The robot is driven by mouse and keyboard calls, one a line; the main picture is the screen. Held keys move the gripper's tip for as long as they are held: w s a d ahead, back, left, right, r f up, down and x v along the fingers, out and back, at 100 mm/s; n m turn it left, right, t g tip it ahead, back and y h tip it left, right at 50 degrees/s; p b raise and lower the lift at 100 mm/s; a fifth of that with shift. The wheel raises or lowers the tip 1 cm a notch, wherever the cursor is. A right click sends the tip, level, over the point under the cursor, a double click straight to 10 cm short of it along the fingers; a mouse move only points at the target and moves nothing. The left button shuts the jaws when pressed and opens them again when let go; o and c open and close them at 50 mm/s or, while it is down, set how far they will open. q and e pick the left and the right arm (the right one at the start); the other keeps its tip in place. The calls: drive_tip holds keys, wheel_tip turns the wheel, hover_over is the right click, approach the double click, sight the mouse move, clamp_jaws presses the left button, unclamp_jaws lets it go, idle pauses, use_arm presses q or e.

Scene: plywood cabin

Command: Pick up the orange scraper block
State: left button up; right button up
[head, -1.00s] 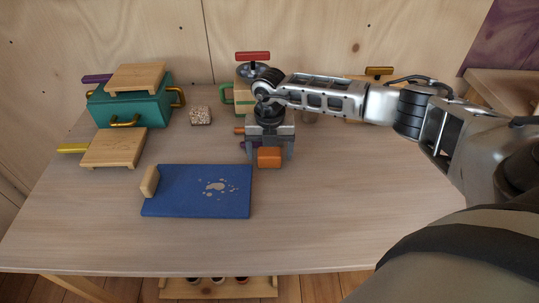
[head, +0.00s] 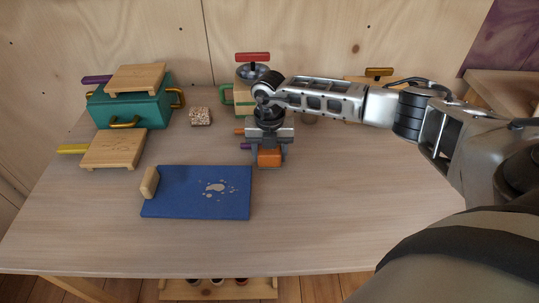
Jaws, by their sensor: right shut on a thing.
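The orange scraper block (head: 269,157) is on the wooden table (head: 330,220), right of the blue board's top corner. My right gripper (head: 270,158) points down over the block, its fingers on either side and shut on it. I cannot tell whether the block is clear of the table. My left gripper is not in view.
A blue board (head: 197,205) with pale spots and a wooden piece (head: 149,182) lies front left. A teal pot (head: 131,107), a wooden board (head: 114,149) and a speckled block (head: 200,117) stand farther left. A green-handled pot (head: 246,88) stands behind my gripper. The front right is clear.

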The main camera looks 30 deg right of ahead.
wheel_tip(320, 180, up, 3)
drive_tip(key=shift+a+f+b, duration=0.1)
drive_tip(key=shift+b, duration=0.2)
drive_tip(key=s+a+r+b, duration=0.1)
drive_tip(key=s+a+r, duration=0.8)
drive_tip(key=a, duration=0.1)
drive_tip(key=shift+a+r+b, duration=0.2)
drive_tip(key=shift+r+b, duration=0.05)
drive_tip(key=shift+b, duration=0.05)
drive_tip(key=o, duration=0.4)
drive_tip(key=shift+c, duration=1.4)
